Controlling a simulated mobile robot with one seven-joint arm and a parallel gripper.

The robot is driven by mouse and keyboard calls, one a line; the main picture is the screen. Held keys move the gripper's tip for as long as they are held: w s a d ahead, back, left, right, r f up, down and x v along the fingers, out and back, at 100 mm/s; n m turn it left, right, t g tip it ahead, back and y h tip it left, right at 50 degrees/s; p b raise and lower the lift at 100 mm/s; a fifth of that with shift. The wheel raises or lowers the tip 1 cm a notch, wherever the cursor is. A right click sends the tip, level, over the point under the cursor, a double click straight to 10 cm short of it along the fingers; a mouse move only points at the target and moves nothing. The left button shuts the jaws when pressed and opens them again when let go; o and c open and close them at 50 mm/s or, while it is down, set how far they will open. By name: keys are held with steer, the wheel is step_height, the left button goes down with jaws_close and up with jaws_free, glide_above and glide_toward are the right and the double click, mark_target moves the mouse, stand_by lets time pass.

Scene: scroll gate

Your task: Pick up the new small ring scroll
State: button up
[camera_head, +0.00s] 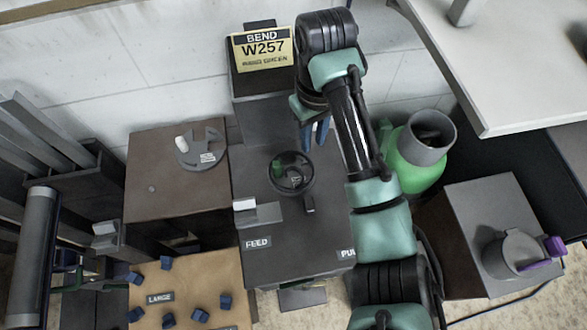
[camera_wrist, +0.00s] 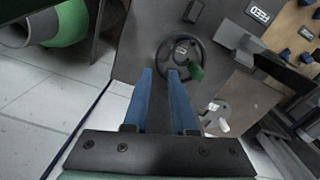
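My gripper (camera_head: 314,140) has blue fingers and hangs over the dark machine bench, behind and right of a round black wheel-like piece. In the wrist view my gripper (camera_wrist: 164,74) is open, with nothing between its fingers. The black ring-shaped piece (camera_head: 305,183) has a green knob and lies on the bench top; it also shows in the wrist view (camera_wrist: 164,46), just past the fingertips and apart from them. I cannot tell whether a small ring scroll lies in it. A grey notched disc (camera_head: 213,146) with a white peg sits on the brown stand at left.
The W257 sign (camera_head: 264,50) stands behind the bench (camera_head: 255,135). A tan board (camera_head: 178,280) with several blue blocks is front left. A green vessel (camera_head: 412,170) and a grey-topped box (camera_head: 490,210) with a lidded pot are at right. A pale table (camera_head: 500,80) overhangs upper right.

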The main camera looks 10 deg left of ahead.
mark_target(312, 165)
step_height(312, 165, down, 9)
steer(key=shift+d+f+p, duration=0.1)
steer(key=shift+d+p, duration=0.05)
steer(key=shift+p, duration=0.15)
steer(key=shift+c, duration=0.3)
jaws_close()
steer(key=shift+w, duration=0.1)
stand_by(1.2)
